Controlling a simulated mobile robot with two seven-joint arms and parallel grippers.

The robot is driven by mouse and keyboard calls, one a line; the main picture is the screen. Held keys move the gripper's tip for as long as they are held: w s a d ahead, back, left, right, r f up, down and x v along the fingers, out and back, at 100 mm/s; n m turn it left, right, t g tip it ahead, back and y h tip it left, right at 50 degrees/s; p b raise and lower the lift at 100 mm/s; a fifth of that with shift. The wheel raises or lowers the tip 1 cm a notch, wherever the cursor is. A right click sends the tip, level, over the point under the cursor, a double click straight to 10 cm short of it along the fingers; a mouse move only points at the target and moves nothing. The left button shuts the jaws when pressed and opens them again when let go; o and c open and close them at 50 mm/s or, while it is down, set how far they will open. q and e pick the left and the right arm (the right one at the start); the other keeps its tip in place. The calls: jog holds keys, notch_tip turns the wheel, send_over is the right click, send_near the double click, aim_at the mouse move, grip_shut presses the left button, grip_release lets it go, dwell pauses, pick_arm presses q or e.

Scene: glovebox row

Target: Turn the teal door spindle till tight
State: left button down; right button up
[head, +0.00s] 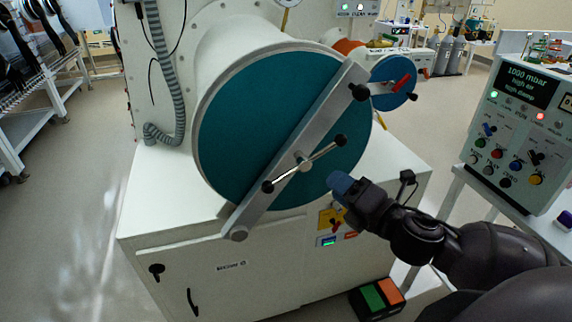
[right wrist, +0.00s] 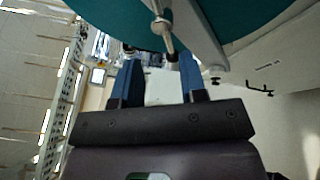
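The large round teal door (head: 250,125) has a diagonal grey clamp bar (head: 325,120) across it. The spindle (head: 303,160) sits at the bar's middle, with a thin cross handle ending in black knobs; the handle slants up to the right. My right gripper (head: 342,184) has blue fingers and is just below and right of the handle's upper-right knob. In the right wrist view its two fingers (right wrist: 158,68) are apart with nothing clamped. The spindle handle (right wrist: 166,32) shows ahead of the gap; contact cannot be told. My left gripper is out of view.
A control panel (head: 515,130) stands at the right. A green and orange pedal (head: 378,298) is on the floor. The white cabinet (head: 180,245) stands below the door.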

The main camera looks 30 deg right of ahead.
aim_at(306, 163)
jog(key=shift+n, duration=0.4)
jog(key=w, duration=0.3)
jog(key=w+p, duration=0.1)
jog(key=w, duration=0.4)
jog(key=shift+w+a, duration=0.35)
jog(key=shift+w, duration=0.05)
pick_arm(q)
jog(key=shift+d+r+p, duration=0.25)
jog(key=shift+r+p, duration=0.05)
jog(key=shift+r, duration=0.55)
pick_arm(e)
jog(key=shift+w+a, duration=0.15)
jog(key=shift+w, duration=0.75)
grip_shut()
